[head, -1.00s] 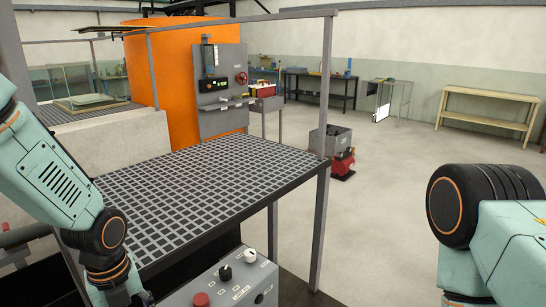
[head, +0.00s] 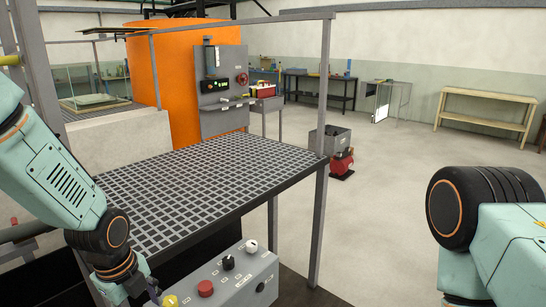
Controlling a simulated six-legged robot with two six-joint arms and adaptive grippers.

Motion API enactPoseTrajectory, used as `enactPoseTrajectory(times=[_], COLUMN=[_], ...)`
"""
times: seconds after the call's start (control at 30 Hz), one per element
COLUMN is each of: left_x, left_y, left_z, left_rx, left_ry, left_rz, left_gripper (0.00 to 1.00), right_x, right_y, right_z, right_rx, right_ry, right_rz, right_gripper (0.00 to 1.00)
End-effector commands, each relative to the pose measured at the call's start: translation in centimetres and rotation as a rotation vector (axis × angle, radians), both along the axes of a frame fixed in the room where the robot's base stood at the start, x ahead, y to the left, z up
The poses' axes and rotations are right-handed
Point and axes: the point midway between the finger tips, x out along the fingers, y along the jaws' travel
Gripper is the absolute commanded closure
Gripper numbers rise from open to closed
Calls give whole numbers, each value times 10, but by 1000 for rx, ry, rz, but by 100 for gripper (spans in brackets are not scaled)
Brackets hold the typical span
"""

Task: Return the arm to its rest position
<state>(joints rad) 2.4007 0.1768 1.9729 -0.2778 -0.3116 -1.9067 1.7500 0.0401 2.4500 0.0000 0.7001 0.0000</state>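My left arm (head: 62,185) comes in from the left edge and bends down at a black joint, its lower end (head: 125,278) beside the control box at the bottom. My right arm (head: 515,240) shows at the lower right as a pale green link with a black ribbed joint. Its gripper is out of the frame too. Nothing held can be seen.
A grey control box (head: 245,280) with red, black, white and yellow controls stands close in front. Behind it is a grated platform (head: 210,185) with a post (head: 320,225). An orange cylinder (head: 165,85) stands behind. Open floor (head: 385,200) lies right.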

Motion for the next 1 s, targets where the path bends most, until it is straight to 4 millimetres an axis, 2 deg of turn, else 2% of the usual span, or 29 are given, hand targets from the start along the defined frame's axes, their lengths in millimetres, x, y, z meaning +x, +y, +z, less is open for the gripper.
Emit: enactPoseTrajectory(times=[0.17,0.27,0.47,0.57,0.67,0.77,0.9,1.0], left_x=[7,7,-9,-25,-47,-78,-144,-193], left_y=[-9,-15,-26,-29,-32,-33,-32,-30], left_z=[-3,-14,-56,-86,-119,-159,-226,-263], left_rx=[-80,-147,-283,-343,-392,-424,-397,-317], left_ry=[-74,-107,-125,-113,-94,-70,-23,11], left_rz=[312,538,990,1227,1461,1697,1995,2075], left_gripper=[42,42,42,42,42,42,42,42], right_x=[0,0,0,0,0,0,0,-1], right_y=[0,0,0,0,0,0,0,0], right_z=[-1,-5,-21,-32,-46,-63,-95,-114], right_rx=[0,0,0,0,0,0,0,0], right_ry=[0,0,0,0,0,0,0,1], right_rz=[0,0,0,0,0,0,0,0], right_gripper=[100,100,100,100,100,100,100,100])
